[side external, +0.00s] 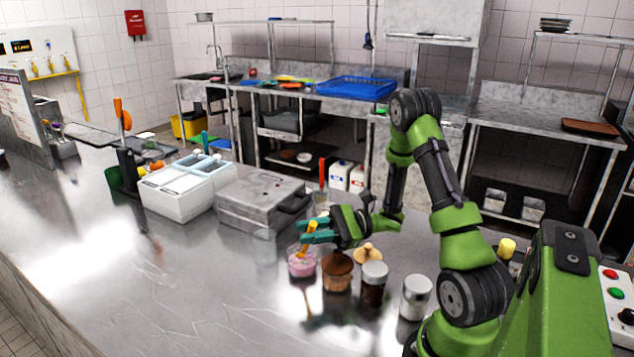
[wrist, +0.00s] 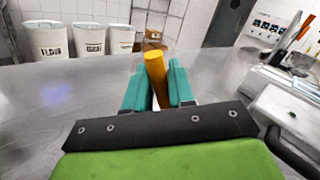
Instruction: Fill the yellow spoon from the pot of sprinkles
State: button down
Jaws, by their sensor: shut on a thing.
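My gripper (side external: 318,230) has teal fingers and is shut on the handle of the yellow spoon (side external: 311,228). In the wrist view the yellow handle (wrist: 155,72) stands between the two teal fingers (wrist: 157,92). The pot of sprinkles (side external: 302,264) is a small clear pot with pink contents on the steel counter. The spoon slants down from my gripper toward this pot. Its lower end is at or inside the pot's mouth; I cannot tell how deep. The spoon's bowl is hidden, so I cannot see what it holds.
Right of the pot stand a brown-filled pot (side external: 337,271), a dark lidded jar (side external: 374,284) and a silver-lidded jar (side external: 415,297), close together. A grey metal appliance (side external: 262,198) and a white container unit (side external: 188,183) stand behind. The counter's front left (side external: 130,290) is clear.

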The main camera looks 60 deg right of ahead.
jog(key=shift+s+a+f, duration=0.1)
jog(key=shift+s, duration=0.15)
dwell(0.3)
jog(key=shift+r, duration=4.65)
